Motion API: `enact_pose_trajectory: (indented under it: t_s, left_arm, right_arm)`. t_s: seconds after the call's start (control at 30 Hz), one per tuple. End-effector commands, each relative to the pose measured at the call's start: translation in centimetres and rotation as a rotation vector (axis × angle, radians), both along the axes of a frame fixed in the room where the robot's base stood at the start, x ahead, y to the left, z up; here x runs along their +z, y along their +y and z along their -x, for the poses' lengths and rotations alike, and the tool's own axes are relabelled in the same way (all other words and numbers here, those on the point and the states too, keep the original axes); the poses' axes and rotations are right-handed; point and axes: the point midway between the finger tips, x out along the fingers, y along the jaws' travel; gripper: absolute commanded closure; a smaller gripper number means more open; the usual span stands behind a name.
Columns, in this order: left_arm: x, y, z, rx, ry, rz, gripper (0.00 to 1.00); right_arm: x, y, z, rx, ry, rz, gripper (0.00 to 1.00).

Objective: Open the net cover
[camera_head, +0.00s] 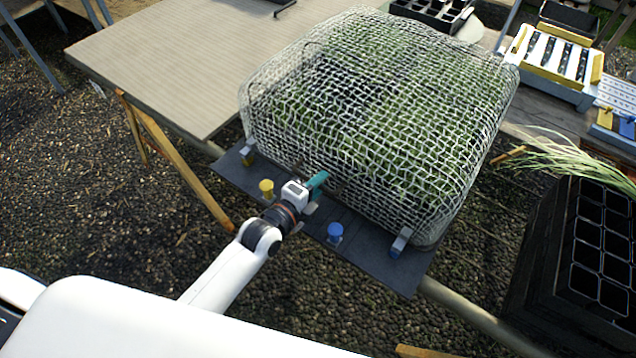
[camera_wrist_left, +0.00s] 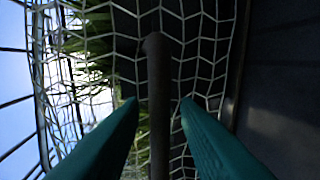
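The net cover (camera_head: 385,110) is a pale mesh dome over green plants, standing closed on a dark base board (camera_head: 350,245) at the table's front. My left gripper (camera_head: 318,180) is at the middle of its front lower edge. In the left wrist view, its two teal fingers (camera_wrist_left: 160,115) stand apart on either side of a dark bar (camera_wrist_left: 158,90) in front of the netting (camera_wrist_left: 195,50). I see gaps between the fingers and the bar. My right gripper is not in view.
A yellow knob (camera_head: 266,187) and a blue knob (camera_head: 335,232) stand on the board on either side of my left arm. Metal clips (camera_head: 400,241) sit at the front corners. A stack of black trays (camera_head: 590,250) stands at the right. The tabletop at left (camera_head: 170,60) is clear.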

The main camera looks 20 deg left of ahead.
Motion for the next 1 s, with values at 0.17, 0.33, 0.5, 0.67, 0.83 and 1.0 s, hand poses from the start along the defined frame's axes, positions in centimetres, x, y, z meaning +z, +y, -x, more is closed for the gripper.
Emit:
enact_pose_trajectory:
  t_s: [0.17, 0.33, 0.5, 0.67, 0.83, 1.0]
  left_arm:
    - [0.0, -0.1, -0.1, 0.0, 0.0, 0.0, 0.71]
    - [0.0, -0.1, -0.1, 0.0, 0.0, 0.001, 0.81]
    - [0.0, -0.1, -0.1, 0.0, 0.0, 0.001, 1.0]
    - [-0.1, -0.1, -0.1, 0.0, 0.0, 0.001, 1.0]
    - [0.6, -0.1, -0.2, 0.0, 0.004, -0.001, 1.0]
    - [2.8, -0.1, -0.8, 0.001, 0.023, -0.01, 1.0]
  right_arm:
    - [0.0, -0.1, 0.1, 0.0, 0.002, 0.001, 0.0]
    - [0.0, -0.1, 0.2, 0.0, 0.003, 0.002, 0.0]
    - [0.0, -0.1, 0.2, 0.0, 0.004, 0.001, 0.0]
    - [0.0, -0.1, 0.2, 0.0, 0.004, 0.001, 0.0]
    - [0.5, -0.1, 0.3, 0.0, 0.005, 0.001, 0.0]
    - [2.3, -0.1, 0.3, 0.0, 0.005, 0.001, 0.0]
